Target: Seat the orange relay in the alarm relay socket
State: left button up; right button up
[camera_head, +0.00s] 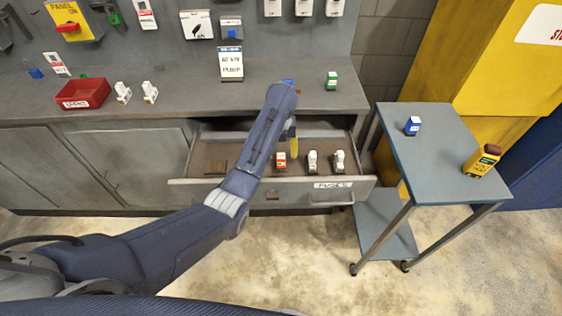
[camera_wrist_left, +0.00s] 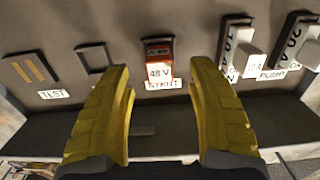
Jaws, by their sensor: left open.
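The orange relay (camera_head: 280,160) stands in the open drawer (camera_head: 225,185), in a row with two white fuses. In the left wrist view the orange relay (camera_wrist_left: 158,52) has a white face reading 48 V and sits above a START label. My left gripper (camera_head: 293,146) is over the drawer, beside the relay in the head view. In the left wrist view its yellow fingers (camera_wrist_left: 160,85) are open and empty, with the relay ahead between them. An empty square socket (camera_wrist_left: 96,57) is left of the relay; its label is hidden by a finger. I cannot make out an alarm label.
White fuses (camera_head: 312,160) (camera_head: 339,160) stand right of the relay. A cart (camera_head: 440,150) at right holds a blue relay (camera_head: 412,126) and a yellow meter (camera_head: 482,160).

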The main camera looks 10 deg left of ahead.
aim_at(281, 156)
pick_arm(q)
jog(key=shift+f, duration=2.5)
jog(key=shift+c, duration=0.2)
grip_shut()
